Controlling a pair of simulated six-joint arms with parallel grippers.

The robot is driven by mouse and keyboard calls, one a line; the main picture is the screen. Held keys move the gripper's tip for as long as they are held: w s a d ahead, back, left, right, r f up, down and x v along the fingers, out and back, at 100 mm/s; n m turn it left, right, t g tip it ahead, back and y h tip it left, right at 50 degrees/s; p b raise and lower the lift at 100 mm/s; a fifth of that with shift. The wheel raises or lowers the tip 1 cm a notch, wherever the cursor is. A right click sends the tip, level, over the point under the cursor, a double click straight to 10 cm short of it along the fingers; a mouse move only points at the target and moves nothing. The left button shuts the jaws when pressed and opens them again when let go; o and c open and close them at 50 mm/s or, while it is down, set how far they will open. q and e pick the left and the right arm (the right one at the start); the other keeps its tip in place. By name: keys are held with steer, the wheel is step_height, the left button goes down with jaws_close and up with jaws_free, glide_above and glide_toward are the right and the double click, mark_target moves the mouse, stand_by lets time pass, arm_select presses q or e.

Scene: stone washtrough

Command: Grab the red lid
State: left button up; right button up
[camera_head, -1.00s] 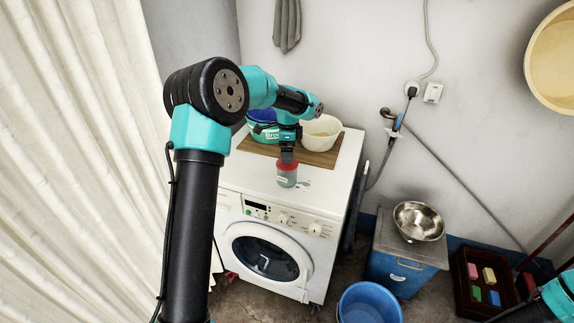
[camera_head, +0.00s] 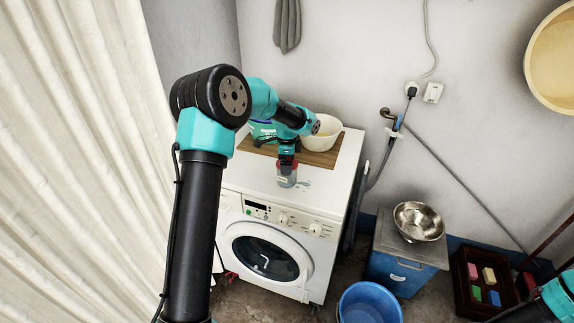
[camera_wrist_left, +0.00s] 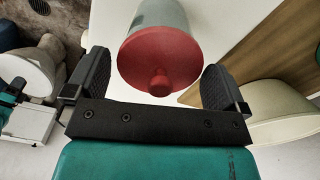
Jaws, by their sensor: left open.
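The red lid (camera_wrist_left: 160,62) sits on a grey cylindrical container (camera_wrist_left: 161,15). In the left wrist view the lid's round knob faces the camera, between the two fingers. In the head view the grey container (camera_head: 286,180) stands upright on top of the washing machine (camera_head: 235,178), and the lid is mostly hidden behind my gripper. My left gripper (camera_wrist_left: 157,80) is open, with one finger on each side of the lid and a gap visible on both sides. In the head view my left gripper (camera_head: 287,160) is right above the container. My right gripper is out of frame.
A wooden board (camera_head: 323,158) with a cream bowl (camera_head: 326,139) and a green-blue tub lies behind the container. A steel bowl (camera_head: 419,221) stands on a blue cabinet at the right. A blue bucket (camera_head: 369,304) is on the floor. A crate (camera_head: 465,275) holds coloured blocks.

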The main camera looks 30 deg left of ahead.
arm_select(q)
steer(key=c, duration=0.7)
steer(key=shift+r, duration=0.2)
steer(key=shift+r, duration=1.4)
steer(key=shift+s+r, duration=0.1)
steer(key=shift+r, duration=0.15)
steer(key=s+d, duration=0.2)
steer(key=s, duration=0.2)
steer(key=s+d+r, duration=0.1)
steer(key=s+d, duration=0.2)
steer(key=s, duration=0.2)
steer(key=s+d, duration=0.3)
steer(key=s, duration=0.1)
steer(key=shift+s+d+r, duration=0.15)
steer(key=shift+s+d, duration=0.05)
